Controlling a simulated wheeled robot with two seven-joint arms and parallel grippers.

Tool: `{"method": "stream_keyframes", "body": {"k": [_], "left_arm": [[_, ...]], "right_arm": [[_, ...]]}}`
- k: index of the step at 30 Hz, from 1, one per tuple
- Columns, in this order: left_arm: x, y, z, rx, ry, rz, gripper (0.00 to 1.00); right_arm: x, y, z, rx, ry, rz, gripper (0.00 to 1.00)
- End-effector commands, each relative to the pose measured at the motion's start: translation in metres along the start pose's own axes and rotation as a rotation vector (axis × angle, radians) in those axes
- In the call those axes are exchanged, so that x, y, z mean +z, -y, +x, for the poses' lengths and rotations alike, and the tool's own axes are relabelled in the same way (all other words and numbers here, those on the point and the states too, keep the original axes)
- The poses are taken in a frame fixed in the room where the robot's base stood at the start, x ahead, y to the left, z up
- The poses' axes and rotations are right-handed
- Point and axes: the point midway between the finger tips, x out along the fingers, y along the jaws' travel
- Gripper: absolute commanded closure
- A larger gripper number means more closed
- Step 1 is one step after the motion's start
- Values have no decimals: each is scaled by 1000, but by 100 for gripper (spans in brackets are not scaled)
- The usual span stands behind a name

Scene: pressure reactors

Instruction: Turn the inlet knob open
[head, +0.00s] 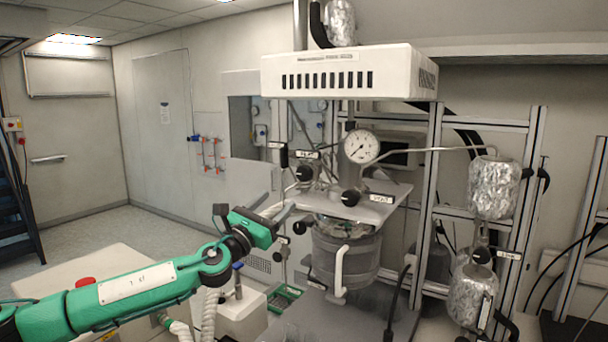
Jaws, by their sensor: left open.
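The reactor has a round black knob (304,173) on its left side, just below a small white label that seems to mark the inlet. A second black knob (350,198) sits lower right, beside a label that seems to read vent. My left gripper (281,211) is open and empty, with its fingers pointing right. It is below and left of the upper-left knob in the picture, apart from it. How far the knob is turned cannot be told. My right gripper is out of view.
A pressure gauge (361,146) stands above the knobs, under a white vented box (340,72). The glass vessel (346,254) hangs below. Metal frame posts and foil-wrapped cylinders (494,187) are at the right. A green tray (285,298) lies below my gripper.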

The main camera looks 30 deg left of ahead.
Motion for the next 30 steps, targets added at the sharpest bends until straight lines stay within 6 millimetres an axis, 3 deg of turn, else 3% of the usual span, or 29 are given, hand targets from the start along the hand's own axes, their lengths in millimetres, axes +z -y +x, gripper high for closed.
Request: {"method": "stream_keyframes", "body": {"k": [18, 24, 30], "left_arm": [[4, 1, 104, 1, 0, -9, 39], [2, 0, 125, 1, 0, -7, 39], [0, 1, 132, 0, -1, -6, 39]], "right_arm": [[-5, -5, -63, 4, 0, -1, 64], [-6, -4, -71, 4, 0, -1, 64], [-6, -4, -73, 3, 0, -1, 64]]}}
